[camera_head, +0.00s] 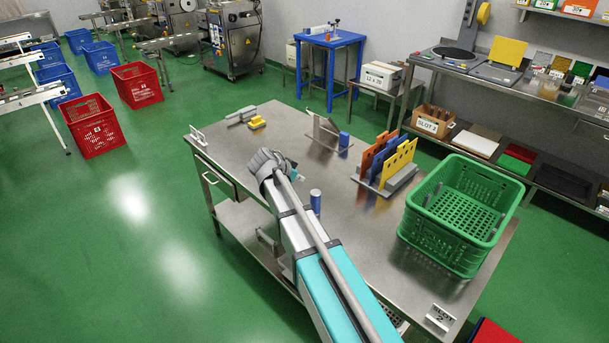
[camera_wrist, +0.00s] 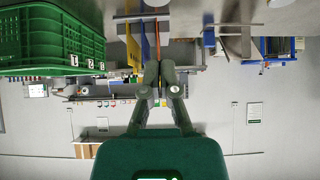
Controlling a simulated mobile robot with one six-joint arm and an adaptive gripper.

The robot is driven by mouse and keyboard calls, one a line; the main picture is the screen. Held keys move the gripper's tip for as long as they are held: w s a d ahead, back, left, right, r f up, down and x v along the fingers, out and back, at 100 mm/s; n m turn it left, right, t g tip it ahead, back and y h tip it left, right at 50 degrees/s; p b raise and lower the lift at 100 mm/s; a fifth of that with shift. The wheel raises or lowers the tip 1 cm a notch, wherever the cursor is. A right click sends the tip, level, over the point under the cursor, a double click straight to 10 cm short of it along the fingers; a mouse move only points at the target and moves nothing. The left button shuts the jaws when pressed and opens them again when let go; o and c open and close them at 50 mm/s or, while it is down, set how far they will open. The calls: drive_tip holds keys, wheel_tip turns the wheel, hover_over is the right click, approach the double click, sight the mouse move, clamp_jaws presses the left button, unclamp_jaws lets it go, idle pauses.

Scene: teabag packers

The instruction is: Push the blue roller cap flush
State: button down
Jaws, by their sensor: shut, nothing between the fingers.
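A small blue piece (camera_head: 344,139), which looks like the roller cap, is at the right side of a grey fixture (camera_head: 324,130) with upright plates on the steel table. In the wrist view, the blue piece (camera_wrist: 209,39) shows small beside the fixture (camera_wrist: 236,42). I cannot tell whether it sits flush. A blue upright cylinder (camera_head: 315,201) stands close beside my arm; I cannot tell whether it belongs to the task. My gripper (camera_wrist: 158,75) is shut and empty, apart from the blue piece. In the head view it is mostly hidden by my wrist.
Blue, orange and yellow boards (camera_head: 398,164) stand in a rack right of the fixture. A green crate (camera_head: 451,243) occupies the table's right part. Grey and yellow pieces (camera_head: 257,123) lie at the far left.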

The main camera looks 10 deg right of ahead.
drive_tip(key=shift+p+v, duration=0.55)
drive_tip(key=shift+v, duration=0.6)
drive_tip(key=shift+d, duration=0.1)
drive_tip(key=s+d+f+n+g+y, duration=0.2)
drive_tip(key=s+n, duration=0.1)
drive_tip(key=s, duration=0.5)
drive_tip(key=s+d+f+n+g+y, duration=0.1)
drive_tip(key=s+d+n+y, duration=0.1)
drive_tip(key=s, duration=0.6)
drive_tip(key=s+d+f+n+g+y, duration=0.2)
drive_tip(key=s+n, duration=0.3)
drive_tip(key=s, duration=0.3)
drive_tip(key=shift+d+f+n+g+y, duration=0.3)
drive_tip(key=shift+d+f+n+y, duration=0.15)
drive_tip(key=shift+y, duration=0.35)
drive_tip(key=shift+s, duration=0.15)
idle(0.8)
